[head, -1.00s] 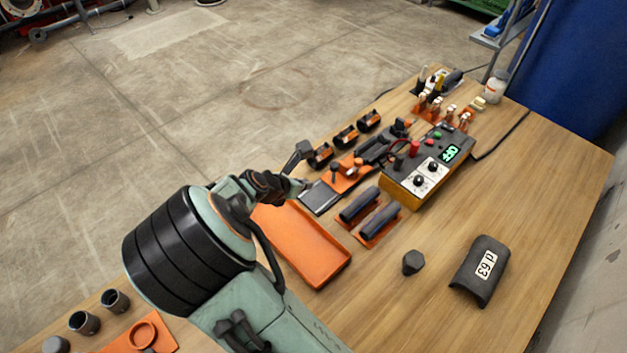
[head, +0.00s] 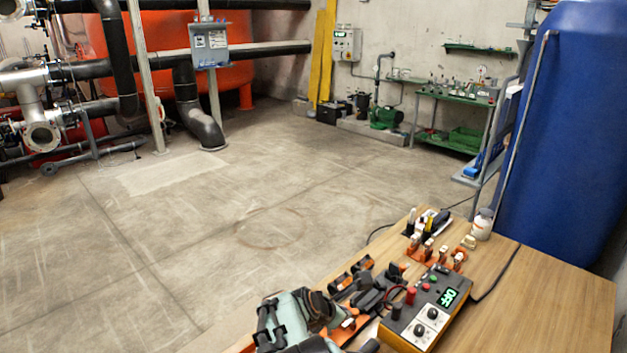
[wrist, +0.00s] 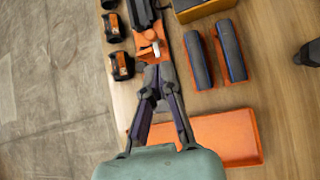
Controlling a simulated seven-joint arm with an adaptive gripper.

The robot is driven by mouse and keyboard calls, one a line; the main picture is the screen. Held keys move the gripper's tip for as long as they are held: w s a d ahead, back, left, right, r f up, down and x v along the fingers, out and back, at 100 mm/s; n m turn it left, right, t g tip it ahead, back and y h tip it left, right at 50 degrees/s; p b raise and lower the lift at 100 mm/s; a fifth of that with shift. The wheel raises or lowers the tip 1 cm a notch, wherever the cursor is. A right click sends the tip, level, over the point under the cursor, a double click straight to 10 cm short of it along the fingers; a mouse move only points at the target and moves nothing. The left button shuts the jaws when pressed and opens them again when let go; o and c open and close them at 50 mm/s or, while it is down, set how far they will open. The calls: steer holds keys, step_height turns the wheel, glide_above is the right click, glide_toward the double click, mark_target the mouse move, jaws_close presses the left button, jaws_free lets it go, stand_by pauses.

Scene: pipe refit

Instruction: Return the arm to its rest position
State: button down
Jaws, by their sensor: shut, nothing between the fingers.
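My gripper (wrist: 158,72) shows in the wrist view with its two dark fingers drawn together at the tips, shut and empty. Its tips are over the near end of the orange clamp fixture (wrist: 152,45) on the bench; I cannot tell how high above it they are. In the head view, part of my teal arm shows at the bottom edge, in front of the fixture. The fingertips cannot be made out there.
An orange tray (wrist: 222,138) lies below right of the fingers in the wrist view, with two dark half-shells (wrist: 198,60) (wrist: 231,50) above it. Several black couplings (wrist: 121,65) stand on the left. A control box (head: 428,312) reading OFF stands right of my arm. The bench's right side (head: 540,300) is clear.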

steer(key=s+d+r+m+g+y, duration=0.1)
steer(key=s+d+r+m+y, duration=0.1)
steer(key=s+d+r+m, duration=0.4)
steer(key=s+d+r+m+y, duration=0.2)
steer(key=s+d+r+m, duration=0.15)
steer(key=s, duration=0.35)
steer(key=s+a+f+m+g, duration=0.2)
steer(key=s+a+m+g, duration=0.1)
steer(key=s+m, duration=0.4)
steer(key=s+a+f+m+g+y, duration=0.1)
steer(key=s+a+f+m+g, duration=0.1)
steer(key=s+m, duration=0.6)
steer(key=s+a+g, duration=0.1)
steer(key=s, duration=0.2)
steer(key=shift+s+a+f+y, duration=0.2)
steer(key=shift+s+y, duration=0.05)
steer(key=shift+y, duration=0.05)
